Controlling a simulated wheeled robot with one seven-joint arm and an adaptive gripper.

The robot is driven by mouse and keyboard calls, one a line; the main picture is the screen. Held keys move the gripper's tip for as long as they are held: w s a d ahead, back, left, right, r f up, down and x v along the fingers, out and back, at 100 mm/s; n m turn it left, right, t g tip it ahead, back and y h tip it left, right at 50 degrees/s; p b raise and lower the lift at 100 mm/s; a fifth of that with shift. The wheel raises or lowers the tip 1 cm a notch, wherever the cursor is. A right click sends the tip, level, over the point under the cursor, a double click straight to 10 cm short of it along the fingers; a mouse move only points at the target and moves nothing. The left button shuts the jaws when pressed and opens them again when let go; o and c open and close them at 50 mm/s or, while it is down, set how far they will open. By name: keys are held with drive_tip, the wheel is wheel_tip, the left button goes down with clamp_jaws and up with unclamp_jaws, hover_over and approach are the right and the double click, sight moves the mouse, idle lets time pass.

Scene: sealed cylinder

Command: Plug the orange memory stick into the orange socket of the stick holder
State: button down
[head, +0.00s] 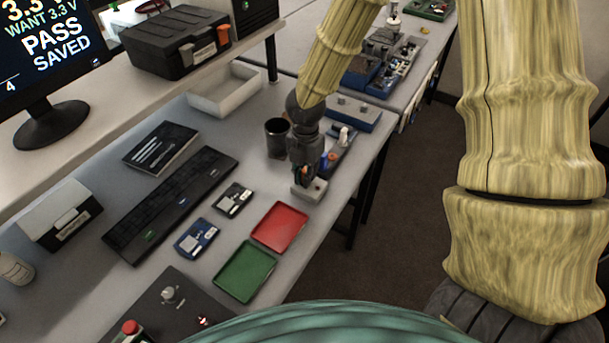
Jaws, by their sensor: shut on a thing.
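My gripper (307,177) points down over the light grey stick holder (312,193) near the right edge of the bench. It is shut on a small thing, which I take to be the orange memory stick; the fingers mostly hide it. A little orange and green shows around the fingertips. The fingertips are right at the top of the holder. I cannot tell whether the stick touches the holder or sits in a socket. The orange socket is not clearly visible behind the gripper.
A dark cup (277,136) stands left of my gripper. A blue tray (343,147) with small parts lies close behind it. A red tray (279,227) and a green tray (245,270) lie in front. A black keyboard-like strip (170,205) lies left. The bench edge is close on the right.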

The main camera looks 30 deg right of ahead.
sight(305, 168)
drive_tip(key=shift+r, duration=0.25)
drive_tip(key=shift+r+p, duration=0.55)
drive_tip(key=shift+p, duration=0.15)
drive_tip(key=shift+r, duration=0.25)
drive_tip(key=shift+r+p, duration=1.85)
drive_tip(key=shift+p, duration=0.25)
drive_tip(key=shift+r, duration=0.15)
